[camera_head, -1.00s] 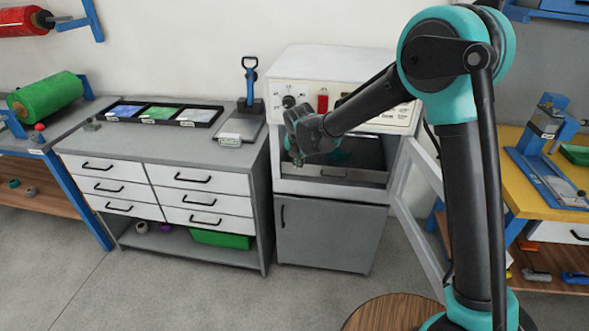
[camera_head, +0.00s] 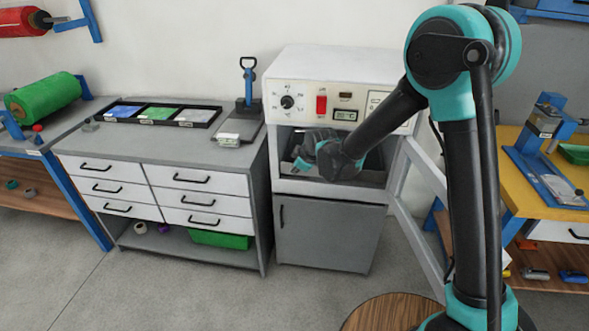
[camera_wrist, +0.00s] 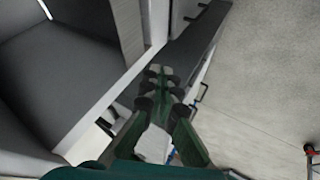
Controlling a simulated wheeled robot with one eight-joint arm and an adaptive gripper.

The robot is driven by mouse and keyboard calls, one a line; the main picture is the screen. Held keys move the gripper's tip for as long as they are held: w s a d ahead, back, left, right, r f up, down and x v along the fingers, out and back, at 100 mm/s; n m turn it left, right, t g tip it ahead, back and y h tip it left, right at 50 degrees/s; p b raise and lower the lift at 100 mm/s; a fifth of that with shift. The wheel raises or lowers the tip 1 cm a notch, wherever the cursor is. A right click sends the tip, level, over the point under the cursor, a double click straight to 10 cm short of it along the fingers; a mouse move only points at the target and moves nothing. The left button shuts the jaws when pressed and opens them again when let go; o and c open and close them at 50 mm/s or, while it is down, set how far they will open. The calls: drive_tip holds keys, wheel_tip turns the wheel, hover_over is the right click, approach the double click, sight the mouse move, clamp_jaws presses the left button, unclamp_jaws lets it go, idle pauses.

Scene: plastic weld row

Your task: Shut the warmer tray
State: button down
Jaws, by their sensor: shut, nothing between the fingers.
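The warmer (camera_head: 340,62) is a white cabinet with a control panel. Its upper opening holds the dark grey warmer tray (camera_head: 372,177), partly hidden behind my gripper in the head view. How far the tray stands out is hard to tell there. My gripper (camera_head: 301,161) is shut and empty, at the left part of the opening.
The warmer's white-framed door (camera_head: 420,225) hangs open to the right, close to my arm. A grey drawer cabinet (camera_head: 165,160) stands to the left with sample trays on top. A yellow bench (camera_head: 560,215) is at the right. Floor in front is clear.

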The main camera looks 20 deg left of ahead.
approach(287, 173)
wheel_tip(287, 173, down, 4)
drive_tip(key=s+a, duration=0.1)
drive_tip(key=s, duration=0.1)
drive_tip(key=shift+w+a+r, duration=0.1)
drive_tip(key=shift+w+a, duration=0.25)
drive_tip(key=shift+w, duration=0.55)
drive_tip(key=shift+w+a, duration=0.3)
drive_tip(key=shift+w, duration=0.6)
drive_tip(key=w, duration=0.2)
drive_tip(key=w+a, duration=0.1)
drive_tip(key=w, duration=0.2)
drive_tip(key=shift+w, duration=0.1)
